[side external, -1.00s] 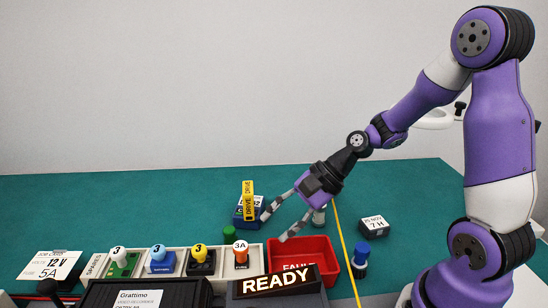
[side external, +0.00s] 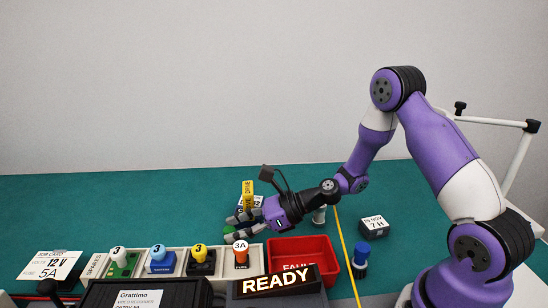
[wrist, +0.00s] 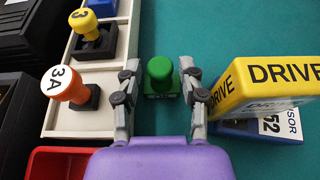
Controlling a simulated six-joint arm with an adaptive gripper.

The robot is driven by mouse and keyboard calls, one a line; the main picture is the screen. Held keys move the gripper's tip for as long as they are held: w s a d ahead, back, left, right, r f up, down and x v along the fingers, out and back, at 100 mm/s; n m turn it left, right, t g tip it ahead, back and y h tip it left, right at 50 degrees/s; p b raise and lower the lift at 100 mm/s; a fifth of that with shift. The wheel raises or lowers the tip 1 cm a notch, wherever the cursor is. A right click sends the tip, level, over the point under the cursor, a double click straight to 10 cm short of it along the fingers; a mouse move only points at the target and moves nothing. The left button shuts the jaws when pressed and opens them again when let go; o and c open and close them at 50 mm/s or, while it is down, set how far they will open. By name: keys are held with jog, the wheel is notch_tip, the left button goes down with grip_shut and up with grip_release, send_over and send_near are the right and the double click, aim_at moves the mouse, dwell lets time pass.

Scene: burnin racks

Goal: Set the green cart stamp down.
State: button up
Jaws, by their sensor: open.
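The green cart stamp (wrist: 160,72) stands upright on the green mat, a round green knob on a square base, beside the spares rack. In the wrist view it is between the two fingers of my gripper (wrist: 161,80). The fingers are spread, with a visible gap on each side of the stamp. In the side view my gripper (side external: 231,227) is low over the mat, its fingers pointing left, and they largely hide the stamp.
The spares rack (wrist: 82,122) holds several stamps, including the orange 3A stamp (side external: 240,253). A blue block with a yellow DRIVE label (wrist: 262,88) stands close to the right finger. A red fault bin (side external: 322,247) lies nearby. The mat beyond is clear.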

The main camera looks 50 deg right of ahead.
jog(key=shift+x, duration=1.1)
grip_shut()
jog(key=shift+r, duration=0.1)
